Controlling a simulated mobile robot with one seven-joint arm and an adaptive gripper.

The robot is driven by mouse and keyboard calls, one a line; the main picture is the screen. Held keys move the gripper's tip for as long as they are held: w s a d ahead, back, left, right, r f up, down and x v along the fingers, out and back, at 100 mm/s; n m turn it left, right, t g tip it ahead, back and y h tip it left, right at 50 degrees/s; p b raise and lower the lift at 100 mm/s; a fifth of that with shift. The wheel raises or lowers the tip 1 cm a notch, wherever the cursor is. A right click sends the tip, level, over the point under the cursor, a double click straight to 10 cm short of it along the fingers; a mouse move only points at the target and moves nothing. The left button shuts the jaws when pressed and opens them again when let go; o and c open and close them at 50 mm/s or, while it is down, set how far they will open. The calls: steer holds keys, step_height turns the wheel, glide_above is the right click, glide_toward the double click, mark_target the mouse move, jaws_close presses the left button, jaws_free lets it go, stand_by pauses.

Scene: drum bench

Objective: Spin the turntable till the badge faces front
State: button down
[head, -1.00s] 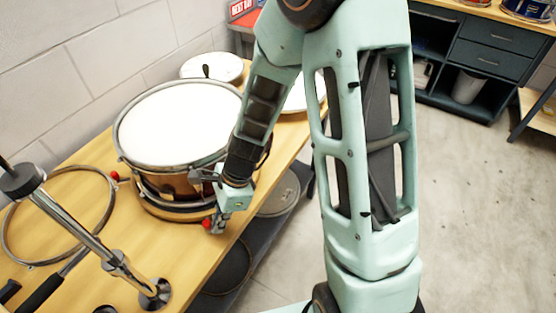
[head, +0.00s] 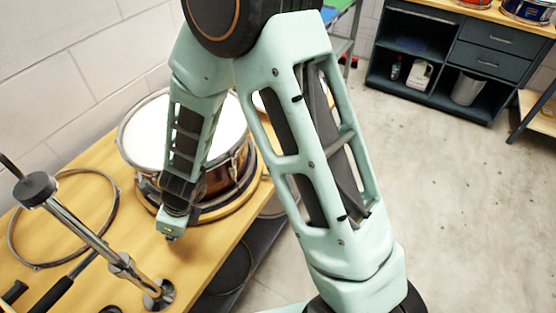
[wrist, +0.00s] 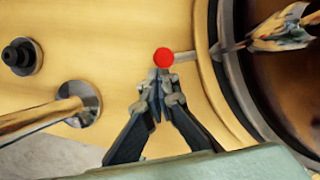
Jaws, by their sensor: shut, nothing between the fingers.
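The drum (head: 228,122) with a white head and brown shell stands on the round wooden turntable (head: 240,197) on the bench. In the wrist view, the turntable's dark-edged rim (wrist: 207,75) curves down the right side. A peg with a red knob (wrist: 163,57) sticks out from it. My gripper (wrist: 160,88) is shut and empty, its fingertips close to the knob; I cannot tell if they touch. In the head view my gripper (head: 168,236) is at the turntable's front left, and my arm hides part of the drum. I cannot make out the badge.
A chrome stand (head: 95,240) rises from the bench at front left, near a loose hoop (head: 112,205). In the wrist view, its rod and round foot (wrist: 78,103) and a black knob (wrist: 22,56) lie left of my fingers. A wall borders the bench behind.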

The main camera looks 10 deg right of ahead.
steer(key=a+m+p, duration=0.1)
steer(key=a+m, duration=0.1)
steer(key=w+a+m+t+h+p, duration=0.1)
steer(key=a, duration=0.1)
steer(key=w+a+m+p, duration=0.1)
steer(key=m, duration=0.1)
steer(key=shift+w+a+r+m+t, duration=0.15)
steer(key=shift+w+a+m+t, duration=0.15)
steer(key=shift+a+t, duration=0.1)
steer(key=shift+w+a+m+t+h+p, duration=0.15)
steer(key=shift+w+a+m+h+p, duration=0.2)
steer(key=shift+w+a+m, duration=0.3)
steer(key=shift+w+a+m+t+h+p, duration=0.15)
steer(key=shift+w+a+m+h+p, duration=0.15)
steer(key=shift+a+m, duration=0.4)
steer(key=shift+d, duration=0.15)
steer(key=v, duration=1.1)
steer(key=shift+s+r, duration=0.2)
steer(key=shift+r, duration=0.15)
steer(key=shift+w+d, duration=0.1)
steer(key=shift+d, duration=0.1)
